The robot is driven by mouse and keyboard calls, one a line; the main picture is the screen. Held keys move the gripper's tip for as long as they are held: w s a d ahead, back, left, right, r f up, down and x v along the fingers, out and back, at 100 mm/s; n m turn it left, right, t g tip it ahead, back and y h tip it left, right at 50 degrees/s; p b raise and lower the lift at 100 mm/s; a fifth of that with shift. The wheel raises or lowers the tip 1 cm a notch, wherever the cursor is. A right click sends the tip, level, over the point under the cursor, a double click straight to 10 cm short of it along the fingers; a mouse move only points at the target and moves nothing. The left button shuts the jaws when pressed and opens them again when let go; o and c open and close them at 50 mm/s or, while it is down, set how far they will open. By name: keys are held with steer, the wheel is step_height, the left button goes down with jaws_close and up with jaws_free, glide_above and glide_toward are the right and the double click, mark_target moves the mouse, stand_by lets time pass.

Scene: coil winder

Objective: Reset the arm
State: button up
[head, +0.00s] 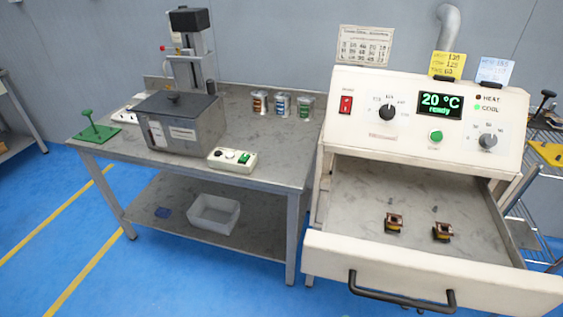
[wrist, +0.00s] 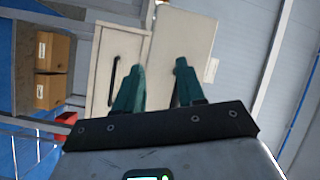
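My gripper (wrist: 158,82) shows only in the wrist view. Its two dark green fingers stand apart with nothing between them, so it is open and empty. Behind the fingers, some way off, is a pale cabinet (wrist: 118,68) with a dark handle. My arm is not in the head view.
In the head view a white oven (head: 400,190) has its drawer (head: 430,272) pulled out, with two small coils (head: 394,222) (head: 442,232) inside. A metal table (head: 270,150) on the left holds a grey tank (head: 180,125), a control box (head: 232,159) and several cans. Blue floor (head: 60,200) is clear at left.

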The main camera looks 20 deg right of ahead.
step_height(320, 180, down, 7)
steer(key=n+g+y, duration=0.4)
steer(key=n+g, duration=0.5)
steer(key=n, duration=0.2)
steer(key=s+d+n+g+h, duration=0.2)
steer(key=s+d+g, duration=0.4)
steer(key=s, duration=0.4)
steer(key=shift+d+n+g+h, duration=0.3)
steer(key=shift+d+n+g, duration=0.15)
steer(key=shift+g, duration=0.35)
